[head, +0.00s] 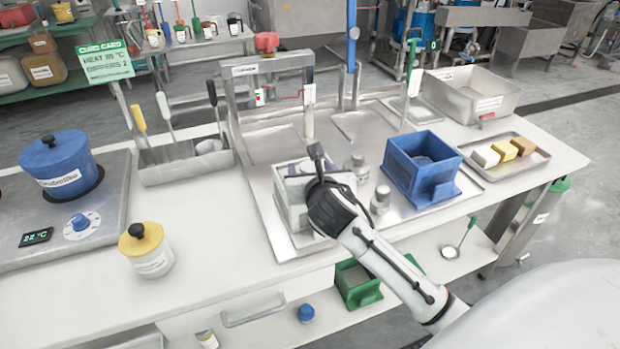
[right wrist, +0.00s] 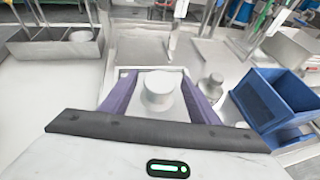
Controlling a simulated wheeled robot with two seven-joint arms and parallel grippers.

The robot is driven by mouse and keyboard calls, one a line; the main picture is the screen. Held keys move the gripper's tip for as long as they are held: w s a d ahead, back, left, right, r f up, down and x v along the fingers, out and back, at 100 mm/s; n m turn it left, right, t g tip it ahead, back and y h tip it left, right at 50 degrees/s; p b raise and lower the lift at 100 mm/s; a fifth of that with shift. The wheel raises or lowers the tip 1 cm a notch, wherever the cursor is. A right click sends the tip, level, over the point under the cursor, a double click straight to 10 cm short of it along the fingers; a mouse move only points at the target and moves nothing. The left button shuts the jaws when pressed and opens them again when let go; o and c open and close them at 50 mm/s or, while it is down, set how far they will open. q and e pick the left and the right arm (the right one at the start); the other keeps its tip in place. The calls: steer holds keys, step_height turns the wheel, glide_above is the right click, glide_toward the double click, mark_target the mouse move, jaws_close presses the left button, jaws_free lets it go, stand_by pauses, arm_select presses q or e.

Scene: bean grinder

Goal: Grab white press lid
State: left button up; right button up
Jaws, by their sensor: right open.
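The white press lid, with a round white knob (right wrist: 158,91), shows in the right wrist view between the two purple fingers of my right gripper (right wrist: 158,98). The fingers stand open on either side of the knob; I cannot tell whether they touch it. In the head view my right gripper (head: 312,166) is over a white-grey box-shaped press (head: 296,217) on the metal tray, and my wrist hides most of the lid. My left gripper is not in view.
A blue box-shaped mould (head: 424,168) and small metal weights (head: 381,199) stand just right of the gripper. A utensil bin (head: 185,162), a yellow-lidded jar (head: 146,249) and a blue pot (head: 60,167) are left.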

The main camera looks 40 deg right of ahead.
steer(key=shift+x, duration=0.9)
steer(key=shift+c, duration=0.3)
steer(key=c, duration=1.1)
steer(key=shift+c, duration=0.3)
steer(key=shift+r, duration=0.15)
